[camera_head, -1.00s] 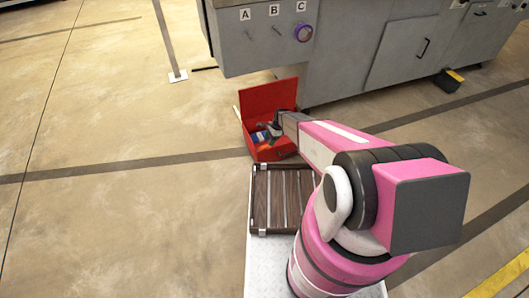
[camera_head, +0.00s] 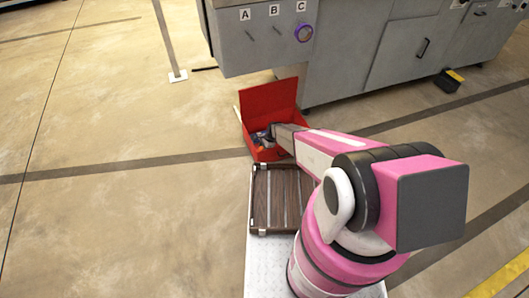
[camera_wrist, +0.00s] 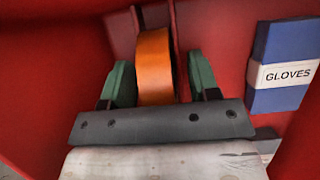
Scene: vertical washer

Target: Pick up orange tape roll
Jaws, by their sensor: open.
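The orange tape roll (camera_wrist: 154,68) stands on edge inside the red box (camera_head: 269,97), seen in the wrist view. My gripper (camera_wrist: 159,80) is open, with one green finger on each side of the roll. The fingers flank the roll; I cannot tell whether they touch it. In the head view my gripper reaches down into the red box, and its tip is mostly hidden by my arm and the box.
A blue box labelled GLOVES (camera_wrist: 283,62) stands to the right of my gripper in the red box. The box walls are close around. A slatted wooden rack (camera_head: 272,200) lies in front, and a grey machine (camera_head: 345,50) stands behind.

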